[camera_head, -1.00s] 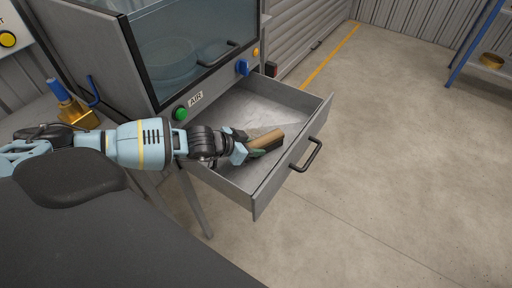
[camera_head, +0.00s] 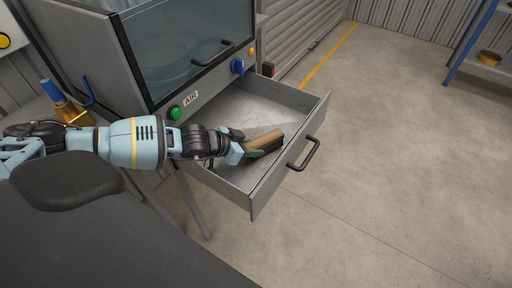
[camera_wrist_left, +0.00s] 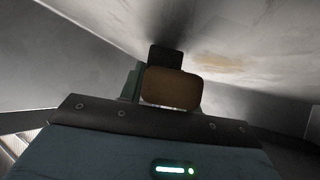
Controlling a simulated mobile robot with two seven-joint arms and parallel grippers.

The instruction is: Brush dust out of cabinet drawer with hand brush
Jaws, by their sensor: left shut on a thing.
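The cabinet drawer (camera_head: 308,114) is pulled open, a grey metal box with a black handle on its front. My left gripper (camera_head: 245,149) is inside the drawer and shut on the hand brush (camera_head: 268,139), which has a wooden back and dark bristles. In the left wrist view, the end of the brush's wooden part (camera_wrist_left: 171,88) sticks out beyond the gripper, with a dark part behind it. A tan dust patch (camera_wrist_left: 222,62) shows on the drawer's inside surface there. In the head view a pale patch lies beside the brush. My right gripper is not in view.
The cabinet (camera_head: 122,62) with a glass window stands above the drawer, with a green button (camera_head: 175,113) and a blue knob (camera_head: 238,66). A brass and blue fitting (camera_head: 68,108) is at the left. Open concrete floor lies to the right.

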